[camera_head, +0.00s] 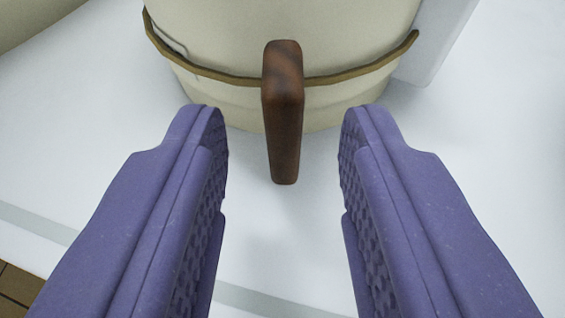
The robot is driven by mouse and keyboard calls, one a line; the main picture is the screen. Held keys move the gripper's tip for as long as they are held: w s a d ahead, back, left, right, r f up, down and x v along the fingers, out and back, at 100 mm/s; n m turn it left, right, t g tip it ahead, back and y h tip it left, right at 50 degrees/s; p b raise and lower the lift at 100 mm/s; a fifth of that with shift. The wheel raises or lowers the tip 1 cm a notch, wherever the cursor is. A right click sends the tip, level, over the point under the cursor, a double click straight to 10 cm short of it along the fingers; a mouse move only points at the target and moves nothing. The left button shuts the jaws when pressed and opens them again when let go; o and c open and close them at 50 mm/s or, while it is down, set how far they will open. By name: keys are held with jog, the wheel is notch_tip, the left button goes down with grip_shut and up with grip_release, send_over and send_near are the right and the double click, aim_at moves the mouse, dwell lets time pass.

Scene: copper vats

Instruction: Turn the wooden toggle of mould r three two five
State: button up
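A cream, rounded mould (215,45) stands on a white surface at the top middle of the view. A brown cord (350,73) runs around it. A dark brown wooden toggle (284,125) sits at the cord on the mould's near side, its long side pointing toward me. No label with the mould's number shows. My gripper (283,125) is open, with two purple textured fingers. The toggle's near part lies between the fingertips, with a clear gap on both sides. Neither finger touches it.
A pale grey-white block (436,40) stands close behind the mould on the right. Part of another cream rounded thing (30,20) shows at the top left. The white surface (90,130) is bare to the left and right. Brown flooring (18,290) shows at the lower left corner.

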jog(key=p+v, duration=0.1)
jog(key=v, duration=0.4)
jog(key=shift+s+r+p, duration=0.1)
jog(key=shift+s+p, duration=0.1)
jog(key=shift+p, duration=0.15)
